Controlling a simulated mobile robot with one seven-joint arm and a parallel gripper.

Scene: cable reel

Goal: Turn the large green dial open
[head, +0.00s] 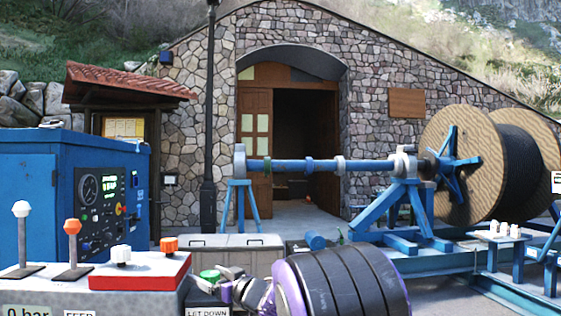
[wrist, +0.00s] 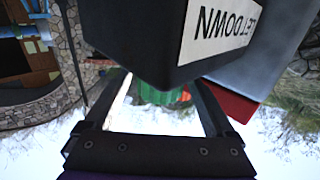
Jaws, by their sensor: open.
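The large green dial (head: 210,275) sits on top of a small dark box (head: 199,294) labelled LET DOWN, at the lower middle of the head view. My gripper (head: 226,288) is close to the right of the dial. In the wrist view, which is upside down, my gripper (wrist: 158,92) is open, with one finger on each side of the green dial (wrist: 160,95). The dark box hides part of the dial there. I cannot tell whether the fingers touch the dial.
Left of the dial is a red panel (head: 142,272) with a white knob (head: 121,256) and an orange knob (head: 169,244). Two levers, white-topped (head: 22,209) and orange-topped (head: 72,227), stand further left. A blue cabinet (head: 30,200) is behind; a cable reel (head: 465,165) stands at right.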

